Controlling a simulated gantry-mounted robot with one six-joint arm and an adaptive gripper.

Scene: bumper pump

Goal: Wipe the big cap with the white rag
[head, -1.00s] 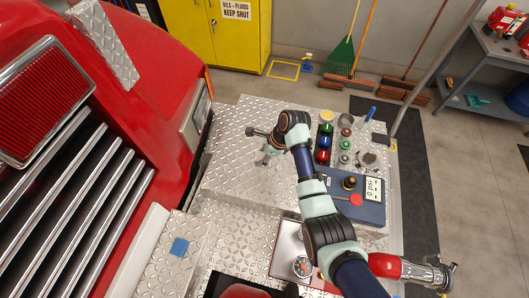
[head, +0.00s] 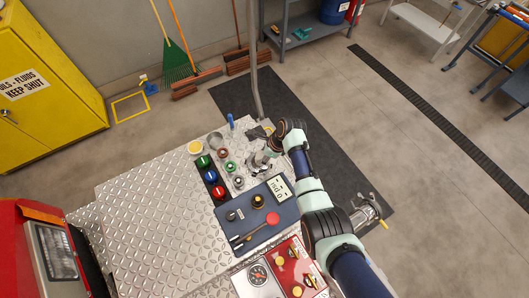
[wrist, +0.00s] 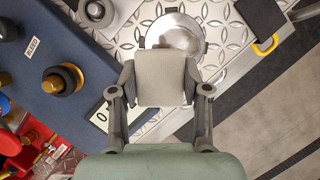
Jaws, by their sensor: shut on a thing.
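My gripper (wrist: 159,76) is shut on a folded off-white cloth block, the white rag (wrist: 162,88), held between its two fingers in the wrist view. Just beyond the rag is a broad, round, shiny metal piece with dark lugs on its rim, which looks like the big cap (wrist: 173,32). The rag covers its near edge in the picture; I cannot tell whether they touch. In the head view my gripper (head: 261,160) is over the far right part of the diamond-plate deck, and it hides most of the cap and the rag.
A blue case (head: 245,213) with a display lies close to my gripper. Left of it are coloured caps in a black rack (head: 212,178), smaller metal caps, a yellow-topped cup (head: 195,147) and a metal cup (head: 215,140). A red gauge panel (head: 270,258) is nearer. The deck's left side (head: 150,205) is clear.

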